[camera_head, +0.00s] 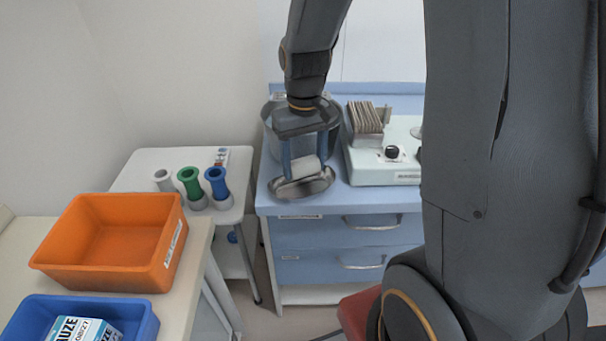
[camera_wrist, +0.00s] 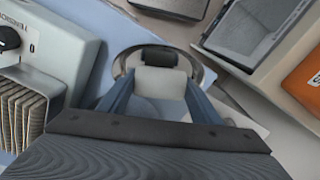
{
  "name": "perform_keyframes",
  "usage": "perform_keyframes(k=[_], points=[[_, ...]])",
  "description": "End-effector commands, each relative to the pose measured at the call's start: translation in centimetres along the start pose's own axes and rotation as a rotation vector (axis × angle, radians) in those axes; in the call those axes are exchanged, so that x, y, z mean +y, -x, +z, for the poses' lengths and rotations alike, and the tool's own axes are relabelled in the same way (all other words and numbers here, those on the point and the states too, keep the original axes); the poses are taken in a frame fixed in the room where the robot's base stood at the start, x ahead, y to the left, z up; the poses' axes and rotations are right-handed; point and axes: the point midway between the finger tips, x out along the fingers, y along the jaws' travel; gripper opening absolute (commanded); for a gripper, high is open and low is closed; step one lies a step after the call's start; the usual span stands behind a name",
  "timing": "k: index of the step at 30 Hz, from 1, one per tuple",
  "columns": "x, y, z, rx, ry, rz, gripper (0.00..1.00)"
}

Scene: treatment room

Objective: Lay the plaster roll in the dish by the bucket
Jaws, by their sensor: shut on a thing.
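The white plaster roll (camera_head: 305,167) is between the two fingers of my gripper (camera_head: 305,168), which is shut on it. The roll is at the metal dish (camera_head: 302,188), over its rear part in the head view; I cannot tell whether it touches the dish. The grey bucket (camera_head: 303,146) stands just behind, partly hidden by my gripper. In the wrist view the roll (camera_wrist: 160,82) shows between my fingers (camera_wrist: 160,90), with the round dish rim (camera_wrist: 207,75) around it. A dark piece at the roll's far side is unclear.
A pale device (camera_head: 385,165) with a card rack (camera_head: 366,117) stands right of the dish on the blue cabinet (camera_head: 340,207). Left is a white stand (camera_head: 150,160) with several coloured holders (camera_head: 190,182). An orange bin (camera_head: 105,245) and a blue bin (camera_head: 140,325) with gauze are nearer.

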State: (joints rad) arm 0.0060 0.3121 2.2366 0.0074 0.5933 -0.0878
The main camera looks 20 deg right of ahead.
Motion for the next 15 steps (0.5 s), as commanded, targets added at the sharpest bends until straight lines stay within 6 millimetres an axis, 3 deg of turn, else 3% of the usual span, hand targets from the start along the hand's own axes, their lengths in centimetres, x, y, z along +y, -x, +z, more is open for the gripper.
perform_keyframes(k=[15], points=[[0.0,-4.8,0.0,-0.001,0.000,0.000,0.34]])
